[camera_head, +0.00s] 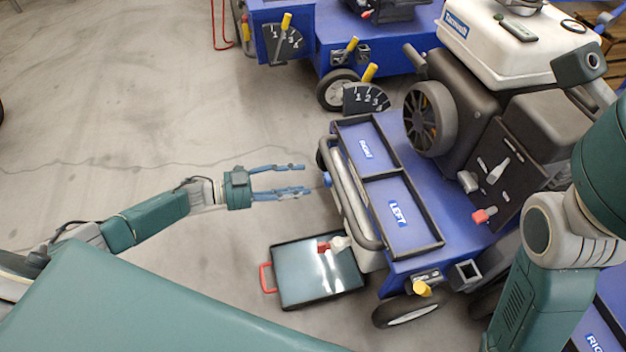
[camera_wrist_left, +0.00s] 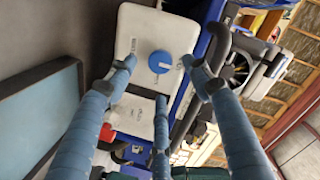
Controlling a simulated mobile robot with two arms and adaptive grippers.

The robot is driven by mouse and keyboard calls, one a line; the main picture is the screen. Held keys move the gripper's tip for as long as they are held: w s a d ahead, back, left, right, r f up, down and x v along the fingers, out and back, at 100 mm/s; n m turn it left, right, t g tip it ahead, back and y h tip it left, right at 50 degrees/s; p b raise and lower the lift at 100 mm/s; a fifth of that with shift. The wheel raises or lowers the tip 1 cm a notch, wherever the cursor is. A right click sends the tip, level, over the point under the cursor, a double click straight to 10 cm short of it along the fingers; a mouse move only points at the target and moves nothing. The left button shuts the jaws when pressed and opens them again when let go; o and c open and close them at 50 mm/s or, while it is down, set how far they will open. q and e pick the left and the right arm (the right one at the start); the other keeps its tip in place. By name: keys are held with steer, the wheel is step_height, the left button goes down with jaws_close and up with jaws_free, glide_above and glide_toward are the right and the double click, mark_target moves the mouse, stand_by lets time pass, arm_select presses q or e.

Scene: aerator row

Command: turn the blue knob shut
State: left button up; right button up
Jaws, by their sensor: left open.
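The blue knob (camera_wrist_left: 160,62) is round with a pale line across it and sits on a white panel (camera_wrist_left: 182,28) in the left wrist view. In the head view a small blue bit, apparently the same knob (camera_head: 327,180), shows at the left side of the blue machine (camera_head: 410,262). My left gripper (camera_head: 304,179) is open and empty, its fingers pointing at the knob with a small gap left. In the left wrist view the fingertips spread around the knob's outline without visibly touching it. My right arm comes in at the right; its gripper is out of view.
A tray (camera_head: 318,285) with a red handle lies on the floor below the gripper. A grey bar (camera_head: 352,195) runs along the machine beside the knob. Trays marked RIGHT and LEFT top the machine. Another blue machine (camera_head: 345,35) stands behind. The floor at left is clear.

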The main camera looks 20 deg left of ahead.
arm_select(q)
steer(key=v, duration=0.5)
steer(key=shift+s+a+r, duration=0.1)
steer(key=shift+s+a, duration=0.05)
steer(key=shift+a, duration=0.15)
